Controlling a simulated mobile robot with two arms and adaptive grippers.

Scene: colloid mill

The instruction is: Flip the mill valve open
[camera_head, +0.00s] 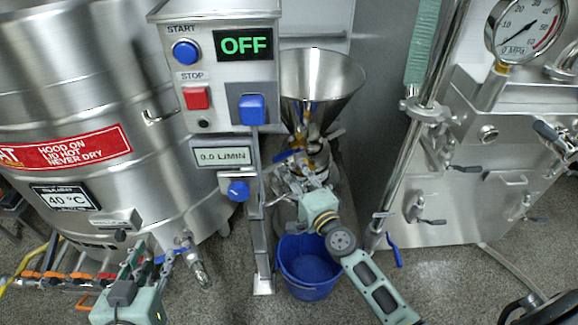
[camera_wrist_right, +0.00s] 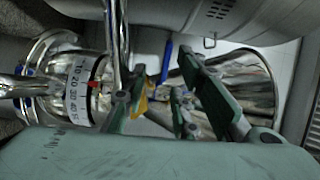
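The mill has a steel funnel hopper (camera_head: 318,88) over a metal body, with a blue valve handle (camera_head: 287,156) just below the hopper on its left. My right gripper (camera_head: 300,172) is at the mill body, just below this handle. In the right wrist view the gripper's fingers (camera_wrist_right: 168,95) are spread apart. The blue handle (camera_wrist_right: 166,60) shows upright between them, further away, with no clear contact. A yellow part (camera_wrist_right: 141,105) is near the left finger. My left gripper (camera_head: 150,255) is low at the left, by the tank's outlet; its finger gap is unclear.
The control panel shows OFF (camera_head: 243,44) and a 0.0 L/MIN readout (camera_head: 222,156). A blue bucket (camera_head: 308,268) stands on the floor below the mill. The tank (camera_head: 70,90) is at left, a steel machine with a gauge (camera_head: 522,28) at right. A numbered dial (camera_wrist_right: 78,90) is on the mill.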

